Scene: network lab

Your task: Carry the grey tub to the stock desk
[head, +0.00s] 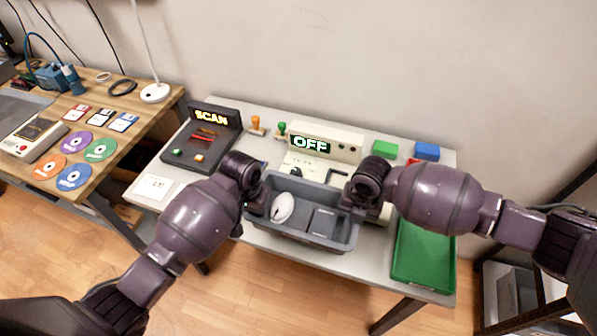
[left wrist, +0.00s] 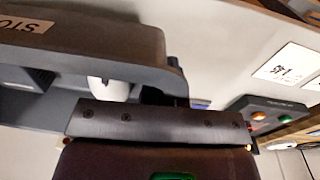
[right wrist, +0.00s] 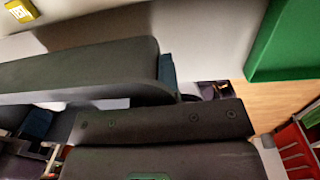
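The grey tub (head: 300,238) is at the front middle of the light grey table, its front side along the table's front edge. A white rounded object (head: 283,207) and a dark flat box (head: 322,222) lie inside. My left gripper (head: 256,207) is at the tub's left end, and my right gripper (head: 352,200) is at its right end. Both appear shut on the rim; the fingertips are mostly hidden. The tub's wall and lip fill much of the left wrist view (left wrist: 90,45) and right wrist view (right wrist: 80,70). I cannot tell whether its base touches the table.
Behind the tub stands an OFF device (head: 325,145); a SCAN device (head: 205,135) is left of it. A green tray (head: 424,262) lies close on the right. Green (head: 385,149) and blue (head: 426,151) blocks sit behind. A wooden desk (head: 130,135) with discs and floppies stands left, across a narrow gap.

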